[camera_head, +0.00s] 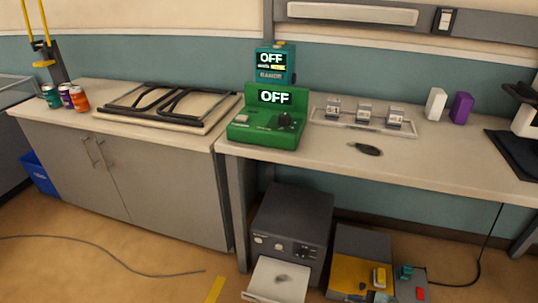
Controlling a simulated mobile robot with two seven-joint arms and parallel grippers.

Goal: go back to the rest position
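Neither of my grippers shows in the head view, and I see no arm that is clearly mine. The task names no object. In front of me stands a long light worktop (420,165) with a green device (266,122) on it, its screen reading OFF. Behind it a teal device (271,68) also reads OFF.
A grey cabinet (165,190) is at left, with several cans (80,99) on top. A cable (110,259) crosses the floor. Floor at front left is otherwise mostly clear.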

